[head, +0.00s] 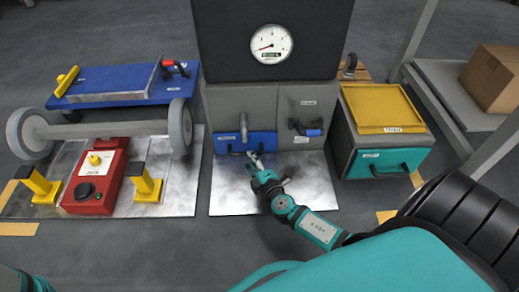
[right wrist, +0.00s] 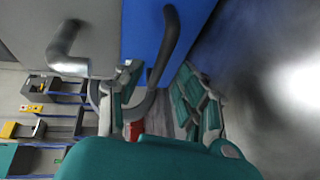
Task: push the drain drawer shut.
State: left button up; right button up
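The blue drawer (head: 230,147), which I take to be the drain drawer, is low in the grey machine under a grey tap-like pipe (head: 244,126). How far it stands out is hard to tell. Its blue face (right wrist: 145,25) and dark curved handle (right wrist: 170,40) fill the upper middle of the right wrist view. My right gripper (head: 254,163) is at the drawer front. In the right wrist view its fingers (right wrist: 158,97) are apart, with the handle between or just beyond them; contact is unclear. My left gripper is not in view.
A metal floor plate (head: 230,195) lies before the machine. To the right is a cabinet with a yellow lid (head: 382,107) and teal drawer (head: 385,161). To the left are a blue trolley (head: 120,82) and a red unit (head: 96,180) between yellow posts.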

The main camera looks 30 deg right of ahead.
jog(key=v, duration=0.6)
jog(key=shift+s+r, duration=0.1)
jog(key=shift+s, duration=0.1)
jog(key=shift+s, duration=0.15)
